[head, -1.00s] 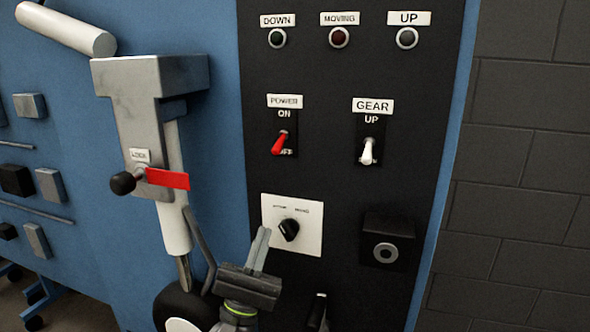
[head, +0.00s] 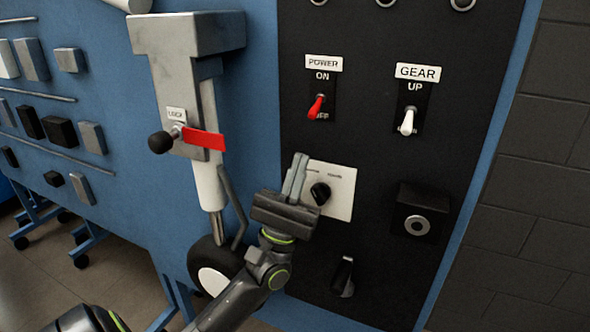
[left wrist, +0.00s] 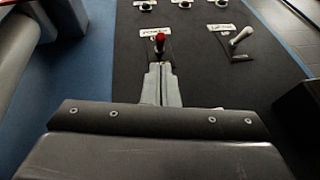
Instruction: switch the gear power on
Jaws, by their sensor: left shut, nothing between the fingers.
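The red power switch (head: 316,107) sits on the black panel (head: 385,265) below a POWER label (head: 323,63). Its lever tilts down toward OFF. It also shows in the left wrist view (left wrist: 160,40), just beyond the fingertips. My left gripper (head: 297,170) is shut and empty. In the head view it is below the power switch, over the left edge of the white knob plate (head: 343,190), apart from the red lever. In the left wrist view the shut fingers (left wrist: 160,80) point at the red lever.
A black knob (head: 320,193) is on the white plate. A black box with a round socket (head: 417,225) and a lower black lever (head: 343,273) project from the panel. A landing-gear leg with a red lock tag (head: 204,143) and wheel (head: 213,280) stands left.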

